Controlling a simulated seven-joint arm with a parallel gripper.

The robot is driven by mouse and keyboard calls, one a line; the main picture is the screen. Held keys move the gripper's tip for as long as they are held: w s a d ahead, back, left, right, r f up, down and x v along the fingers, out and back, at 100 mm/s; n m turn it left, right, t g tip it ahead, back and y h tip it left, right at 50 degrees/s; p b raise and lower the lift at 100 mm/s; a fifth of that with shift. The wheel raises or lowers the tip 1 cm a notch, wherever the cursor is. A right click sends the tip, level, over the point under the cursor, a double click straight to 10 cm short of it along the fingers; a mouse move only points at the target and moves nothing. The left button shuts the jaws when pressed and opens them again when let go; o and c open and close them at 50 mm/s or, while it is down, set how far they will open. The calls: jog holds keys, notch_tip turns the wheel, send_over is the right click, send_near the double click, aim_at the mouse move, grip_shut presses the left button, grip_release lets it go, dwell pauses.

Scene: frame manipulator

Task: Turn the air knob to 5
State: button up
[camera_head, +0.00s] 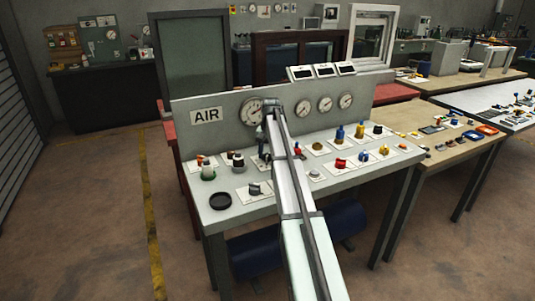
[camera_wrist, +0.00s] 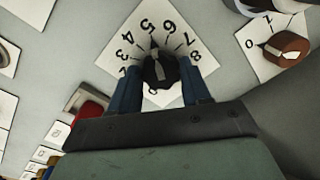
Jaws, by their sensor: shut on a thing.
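In the wrist view, a dark round knob (camera_wrist: 160,72) with a grey stripe sits on a white numbered card (camera_wrist: 196,48). The numbers 4, 5, 6 and 7 show along its far side, others at the sides. The knob's stripe runs roughly up the picture, its far end near the 5 and 6; the exact reading is hard to tell. My gripper (camera_wrist: 160,88) is shut on this knob, one blue finger on each side. In the head view, my gripper (camera_head: 262,146) reaches down to the grey bench by the AIR sign (camera_head: 206,115); the knob is hidden there.
A brown knob (camera_wrist: 286,46) on its own card stands to the right in the wrist view, and a red part (camera_wrist: 92,112) to the left. The bench (camera_head: 235,208) holds several more knobs and switches. Gauges (camera_head: 252,112) line the upright panel behind my gripper.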

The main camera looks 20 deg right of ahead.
jog(key=o, duration=1.1)
jog(key=shift+c, duration=0.2)
notch_tip(320, 180, up, 14)
jog(key=shift+s+d, duration=0.25)
jog(key=shift+d, duration=0.1)
jog(key=shift+f, duration=0.1)
